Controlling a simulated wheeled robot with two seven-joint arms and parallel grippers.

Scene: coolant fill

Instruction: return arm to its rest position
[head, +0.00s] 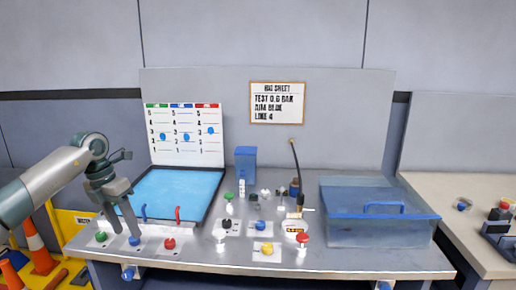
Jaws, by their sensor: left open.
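My left arm comes in from the left in the head view. Its gripper (125,226) points down at the front left of the metal workbench (200,250). The two fingers are apart, with nothing seen between them. The fingertips are close to a blue knob (134,240), with a green knob (101,237) to the left and a red knob (169,244) to the right. I cannot tell whether the fingers touch the blue knob. My right gripper is not in view.
A blue tray (214,222) lies behind the gripper. A clear bin (380,238) stands at the right. Several fittings and knobs, including a yellow one (267,248), fill the bench middle. Orange cones (40,258) stand at the floor on the left. A side table (455,234) is at right.

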